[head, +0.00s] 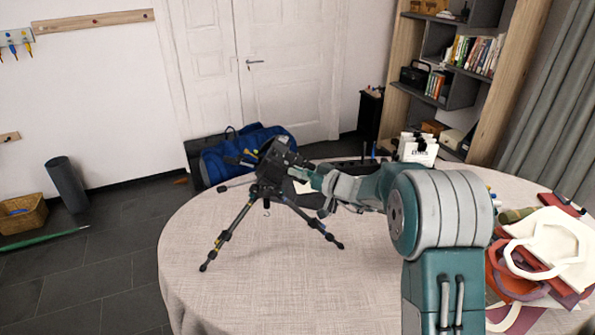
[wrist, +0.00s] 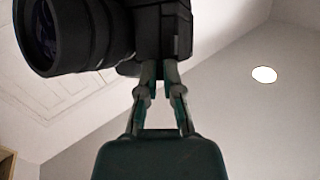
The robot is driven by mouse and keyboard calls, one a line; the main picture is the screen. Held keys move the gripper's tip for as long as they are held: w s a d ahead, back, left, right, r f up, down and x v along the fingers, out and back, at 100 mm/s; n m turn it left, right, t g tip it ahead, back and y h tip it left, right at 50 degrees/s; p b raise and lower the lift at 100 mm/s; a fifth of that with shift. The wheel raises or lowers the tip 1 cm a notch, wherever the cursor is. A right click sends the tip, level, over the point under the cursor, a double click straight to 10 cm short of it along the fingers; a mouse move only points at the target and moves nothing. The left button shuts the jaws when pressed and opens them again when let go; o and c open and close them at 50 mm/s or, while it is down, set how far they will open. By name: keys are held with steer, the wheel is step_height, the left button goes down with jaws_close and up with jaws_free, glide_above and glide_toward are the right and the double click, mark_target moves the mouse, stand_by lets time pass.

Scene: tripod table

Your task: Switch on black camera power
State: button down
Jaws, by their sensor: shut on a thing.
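A black camera (head: 277,154) sits on top of a small black tripod (head: 268,190), which stands on the round table (head: 300,285). In the wrist view the camera body (wrist: 163,28) is close above, with its large lens (wrist: 72,35) pointing left. My gripper (head: 310,178) reaches the camera from the right in the head view. In the wrist view its two fingers (wrist: 159,72) are at the underside of the camera body, shut on a part there. The fingertips partly hide what they hold. The power switch cannot be made out in either view.
Coloured bags (head: 540,250) lie piled at the table's right edge. A white-labelled box (head: 416,150) and a dark tray (head: 350,167) are at the table's back. The table's front left is clear. A blue bag (head: 240,150) is behind the table.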

steer(key=shift+s+a+r+m+t+h, duration=0.15)
steer(key=shift+m+t+h, duration=0.45)
steer(key=shift+m, duration=0.2)
steer(key=shift+s+a+r+m+t+h, duration=0.1)
steer(key=shift+s+m+t+h, duration=0.05)
steer(key=shift+m+t+h, duration=0.55)
steer(key=c, duration=0.8)
jaws_free()
steer(key=shift+s, duration=0.1)
